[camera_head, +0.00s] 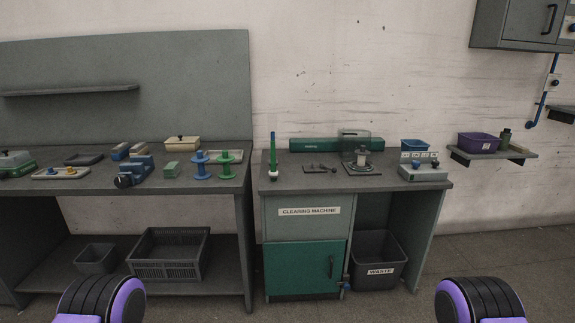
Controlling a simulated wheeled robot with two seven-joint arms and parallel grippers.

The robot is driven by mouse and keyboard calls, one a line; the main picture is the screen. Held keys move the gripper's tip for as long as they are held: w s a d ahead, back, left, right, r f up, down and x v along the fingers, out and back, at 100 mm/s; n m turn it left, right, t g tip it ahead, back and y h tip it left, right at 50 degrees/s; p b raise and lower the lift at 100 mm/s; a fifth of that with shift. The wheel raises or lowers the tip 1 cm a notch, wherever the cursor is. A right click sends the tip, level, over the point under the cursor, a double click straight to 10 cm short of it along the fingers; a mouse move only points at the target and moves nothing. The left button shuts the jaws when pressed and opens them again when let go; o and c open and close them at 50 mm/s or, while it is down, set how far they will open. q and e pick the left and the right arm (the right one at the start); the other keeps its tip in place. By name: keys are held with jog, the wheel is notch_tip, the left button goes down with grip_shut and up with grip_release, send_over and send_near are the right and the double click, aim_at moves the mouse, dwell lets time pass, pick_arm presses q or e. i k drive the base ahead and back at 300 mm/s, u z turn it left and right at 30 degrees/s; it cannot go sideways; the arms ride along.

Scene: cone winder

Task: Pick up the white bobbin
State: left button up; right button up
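A pale, whitish bobbin-like piece (362,157) stands upright on a dark plate on the clearing machine bench; I cannot tell for certain that it is the white bobbin. A blue bobbin (200,167) and a green bobbin (226,167) stand upright at the right end of the left workbench. Two black and purple rounded parts at the bottom left and bottom right look like my own arms. No gripper fingers show, so both grippers are out of view. Nothing touches the bobbins.
The left workbench (215,187) holds boxes and trays, with a dark crate (168,254) beneath. The clearing machine bench (310,185) has a green door (295,268) and a waste bin (377,260) below. A wall shelf at right carries a purple box (479,142). Open floor lies in front.

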aim_at(273, 174)
jog(key=z, duration=1.1)
jog(key=i, duration=2.9)
jog(key=u, duration=3.15)
